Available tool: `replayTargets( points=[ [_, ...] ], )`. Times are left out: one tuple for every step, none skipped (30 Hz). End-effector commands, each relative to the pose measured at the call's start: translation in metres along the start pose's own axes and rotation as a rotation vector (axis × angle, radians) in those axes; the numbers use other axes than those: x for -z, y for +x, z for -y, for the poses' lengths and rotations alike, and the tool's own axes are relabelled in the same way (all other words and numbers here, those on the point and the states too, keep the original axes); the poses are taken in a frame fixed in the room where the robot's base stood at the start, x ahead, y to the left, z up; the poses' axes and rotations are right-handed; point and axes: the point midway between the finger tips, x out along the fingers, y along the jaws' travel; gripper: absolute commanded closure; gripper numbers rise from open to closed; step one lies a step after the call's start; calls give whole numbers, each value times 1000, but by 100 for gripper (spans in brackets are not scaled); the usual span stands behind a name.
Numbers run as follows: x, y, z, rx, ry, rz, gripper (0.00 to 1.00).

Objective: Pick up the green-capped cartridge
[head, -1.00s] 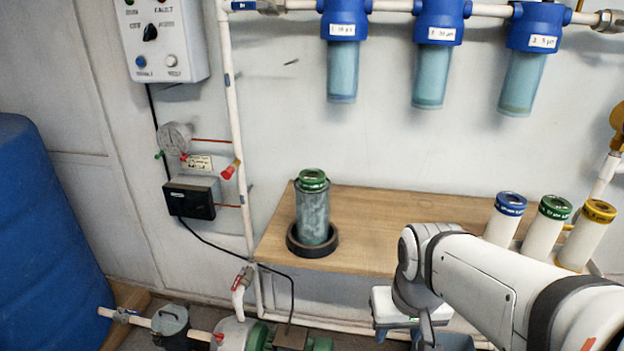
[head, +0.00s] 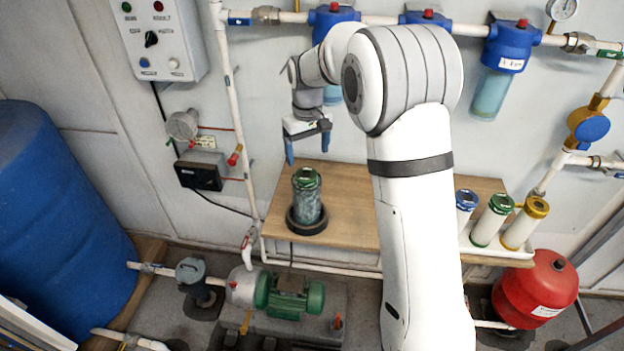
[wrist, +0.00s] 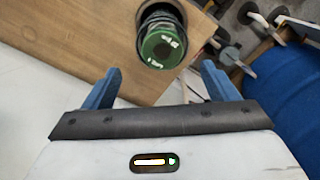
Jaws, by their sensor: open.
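A grey, stained cartridge with a green cap (head: 307,200) stands upright in a black ring (head: 293,225) on the wooden bench. In the wrist view its green cap (wrist: 160,47) shows just beyond the gap between my fingers, with the black ring partly hidden behind it. My gripper (head: 308,155) is open and empty, pointing down above the cartridge and apart from it. Its two blue fingers also show in the wrist view (wrist: 160,75). A second green-capped cartridge (head: 492,220), white-bodied, stands at the right between a blue-capped one (head: 466,210) and a yellow-capped one (head: 525,222).
The wooden bench (head: 345,200) is bare around the ring. Blue filter housings (head: 508,45) hang on the wall pipe above. A vertical white pipe (head: 232,110) and a pressure gauge (head: 183,125) are to the left. A green pump (head: 290,297) sits on the floor below.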

Motion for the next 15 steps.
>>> replayTargets(
  points=[
    [5,-3,1,1,-7,4,20],
    [6,-2,1,1,-10,5,20],
    [8,1,1,2,-13,6,20],
    [8,4,2,2,-14,7,20],
    [8,8,2,2,-14,8,20],
    [8,12,2,2,-15,8,20],
    [8,16,2,2,-14,8,20],
    [8,20,2,2,-14,8,20],
    [8,24,2,2,-14,8,20],
    [7,27,2,2,-14,7,20],
    [7,30,3,2,-14,9,20],
    [6,34,3,2,-14,8,20],
    [5,38,4,2,-14,8,20],
    [4,42,4,2,-14,9,20],
    [3,49,5,3,-14,10,20]
  ],
)
